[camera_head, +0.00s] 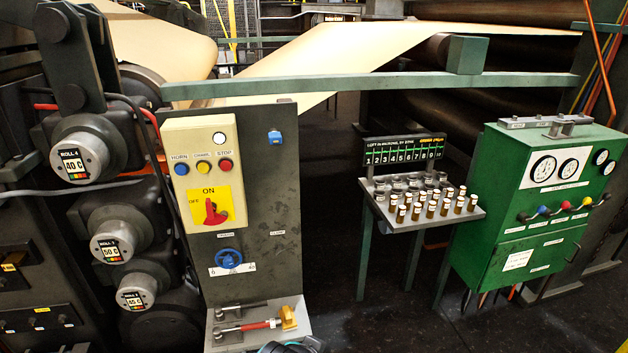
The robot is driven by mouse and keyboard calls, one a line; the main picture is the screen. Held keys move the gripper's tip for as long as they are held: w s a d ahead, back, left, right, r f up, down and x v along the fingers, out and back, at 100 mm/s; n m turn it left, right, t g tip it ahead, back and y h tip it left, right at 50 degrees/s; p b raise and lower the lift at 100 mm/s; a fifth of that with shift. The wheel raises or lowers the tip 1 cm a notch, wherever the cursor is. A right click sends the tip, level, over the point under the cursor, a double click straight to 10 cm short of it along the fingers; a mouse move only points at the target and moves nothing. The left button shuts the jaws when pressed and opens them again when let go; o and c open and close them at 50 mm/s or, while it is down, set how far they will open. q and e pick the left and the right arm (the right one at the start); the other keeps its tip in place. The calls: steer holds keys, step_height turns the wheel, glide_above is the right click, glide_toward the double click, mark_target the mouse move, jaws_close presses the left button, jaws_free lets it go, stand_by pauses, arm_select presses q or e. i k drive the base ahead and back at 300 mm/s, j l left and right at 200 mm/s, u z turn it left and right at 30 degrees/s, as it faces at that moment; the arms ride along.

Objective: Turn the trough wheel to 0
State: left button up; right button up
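A blue round hand wheel (228,260) sits low on the dark upright panel (270,180), below the yellow switch box. A white scale plate (246,268) with small numbers lies behind and below it. The numbers are too small to read surely, and the wheel's setting cannot be made out. Small labels are above the wheel, too blurred to read. Neither gripper can be clearly seen. A dark rounded shape (290,346) is cut off by the bottom edge, and I cannot tell what it is. Nothing touches the wheel.
The switch box (198,170) has coloured buttons and a red rotary switch. A shelf (258,328) below the wheel holds a red-handled tool. A rack of small bottles (430,200) and a green gauge cabinet (530,210) stand right. Rolls crowd the left; a green rail (370,85) crosses above.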

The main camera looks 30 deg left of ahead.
mark_target(229, 262)
steer(key=i+u, duration=0.2)
steer(key=u, duration=0.3)
steer(key=i+l+u, duration=0.15)
steer(key=u, duration=0.35)
steer(key=i+l+u, duration=0.2)
steer(key=u, duration=0.25)
steer(key=i+l+u, duration=0.1)
steer(key=l+u, duration=0.15)
steer(key=u, duration=0.25)
steer(key=i+l+u, duration=0.1)
steer(key=l+u, duration=0.15)
steer(key=u, duration=0.25)
steer(key=i+l+u, duration=0.25)
steer(key=l, duration=0.3)
steer(key=l+u, duration=0.2)
steer(key=l, duration=0.4)
steer(key=i+l+u, duration=0.25)
steer(key=l, duration=0.4)
steer(key=k+j, duration=0.05)
steer(key=k, duration=0.05)
